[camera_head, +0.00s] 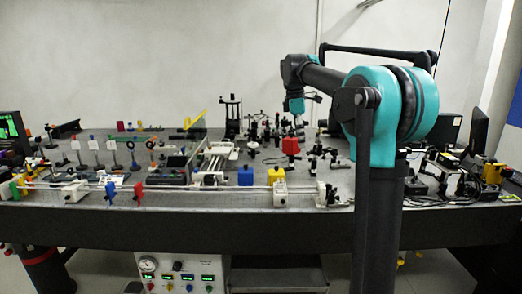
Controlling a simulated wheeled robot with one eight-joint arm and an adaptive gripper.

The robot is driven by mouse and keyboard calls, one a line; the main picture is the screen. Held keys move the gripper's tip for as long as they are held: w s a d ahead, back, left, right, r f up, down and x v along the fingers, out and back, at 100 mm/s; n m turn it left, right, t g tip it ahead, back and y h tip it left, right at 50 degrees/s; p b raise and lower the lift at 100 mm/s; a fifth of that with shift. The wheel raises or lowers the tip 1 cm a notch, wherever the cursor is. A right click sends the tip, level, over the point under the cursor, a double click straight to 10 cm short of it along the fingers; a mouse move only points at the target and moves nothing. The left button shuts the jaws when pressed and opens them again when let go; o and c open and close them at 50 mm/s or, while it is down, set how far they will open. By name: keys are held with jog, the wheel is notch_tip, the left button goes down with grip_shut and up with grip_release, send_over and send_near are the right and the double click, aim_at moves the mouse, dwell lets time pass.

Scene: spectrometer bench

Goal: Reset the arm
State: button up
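My arm, teal and dark grey, rises at the right of the head view and reaches left over the back of the bench. Its end with my gripper (297,104) hangs above the optical table (240,222), near the back middle. The gripper is small and dark here, so its fingers cannot be made out. I see nothing clearly held in it.
A red block (290,146), a blue block (245,176) and a yellow block (279,175) stand on the bench among many optical mounts. A long rail runs along the front edge. A control box (182,272) stands below. A monitor (479,131) is at right.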

jog(key=s+d+f+m+t, duration=0.2)
jog(key=s+f+m, duration=0.6)
jog(key=s+f, duration=0.7)
jog(key=s+d+f+m+t+y, duration=0.1)
jog(key=s+d+f+m+t, duration=0.1)
jog(key=s+f+m, duration=0.7)
jog(key=s+d+f, duration=0.1)
jog(key=s+f, duration=0.4)
jog(key=f, duration=0.4)
jog(key=shift+s+f+y, duration=0.3)
jog(key=shift+s, duration=0.05)
